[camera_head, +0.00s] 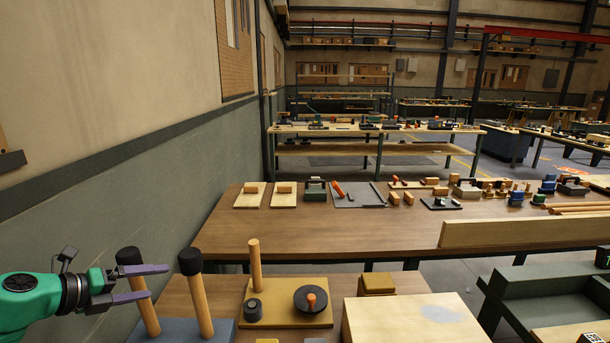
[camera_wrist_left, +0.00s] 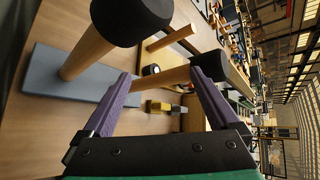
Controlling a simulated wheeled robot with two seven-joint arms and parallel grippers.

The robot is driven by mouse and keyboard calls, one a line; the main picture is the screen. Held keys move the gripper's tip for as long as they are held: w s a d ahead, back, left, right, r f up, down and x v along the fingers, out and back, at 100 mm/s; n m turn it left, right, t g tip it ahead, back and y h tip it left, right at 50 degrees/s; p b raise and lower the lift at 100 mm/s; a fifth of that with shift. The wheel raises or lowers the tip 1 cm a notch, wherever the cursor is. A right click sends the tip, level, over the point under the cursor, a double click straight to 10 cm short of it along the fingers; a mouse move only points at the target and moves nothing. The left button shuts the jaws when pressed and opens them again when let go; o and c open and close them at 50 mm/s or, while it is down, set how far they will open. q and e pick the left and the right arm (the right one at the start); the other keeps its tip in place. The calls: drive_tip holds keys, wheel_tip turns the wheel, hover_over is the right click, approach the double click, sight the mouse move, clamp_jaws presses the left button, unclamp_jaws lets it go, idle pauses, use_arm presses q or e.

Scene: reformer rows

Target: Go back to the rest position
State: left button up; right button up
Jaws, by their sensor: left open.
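My left gripper (camera_head: 159,281) comes in from the left in the head view, with its two purple fingers apart and nothing visibly held. It is beside two wooden posts with black caps, a left post (camera_head: 150,315) and a right post (camera_head: 201,305), on a blue-grey base (camera_head: 222,330). The fingers overlap the left post in the picture; I cannot tell whether they touch it. In the left wrist view the open fingers (camera_wrist_left: 162,72) frame part of a post behind them, and a large black cap (camera_wrist_left: 130,18) is close on the left. My right gripper is out of view.
A yellowish board (camera_head: 262,318) with an upright peg and a dark disc stands right of the posts. A pale wooden box (camera_head: 415,320) is farther right. Behind is a long brown table (camera_head: 320,230) with many small parts. A grey-green wall (camera_head: 90,215) runs along the left.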

use_arm(q)
drive_tip(key=s+f+n+t+y, duration=0.1)
drive_tip(key=s+f+n+y, duration=0.3)
drive_tip(key=f+n, duration=0.45)
drive_tip(key=s+f+n+t+y, duration=0.1)
drive_tip(key=s+f+n+y, duration=0.4)
drive_tip(key=n, duration=0.6)
drive_tip(key=s+d+f+n+g, duration=0.1)
drive_tip(key=s+f+n, duration=0.1)
drive_tip(key=s+d+f+n+g, duration=0.1)
drive_tip(key=s+d+f+g, duration=0.1)
drive_tip(key=s+d+f+n+g, duration=0.1)
drive_tip(key=s+f+n, duration=0.1)
drive_tip(key=s, duration=0.1)
drive_tip(key=shift+d+f+n+g, duration=0.25)
drive_tip(key=shift+n+g, duration=0.1)
drive_tip(key=shift+g, duration=0.05)
drive_tip(key=s+d+f+n+g+h, duration=0.2)
drive_tip(key=s+d+n+g+h, duration=0.15)
drive_tip(key=s+d, duration=0.4)
drive_tip(key=s+f+g, duration=0.2)
drive_tip(key=s+f, duration=0.1)
drive_tip(key=f, duration=2)
drive_tip(key=s+a+f+m+y, duration=0.1)
drive_tip(key=s+a+f, duration=0.2)
drive_tip(key=s+f, duration=1)
drive_tip(key=s, duration=0.3)
drive_tip(key=shift+a+f+g, duration=0.35)
drive_tip(key=shift+a, duration=0.05)
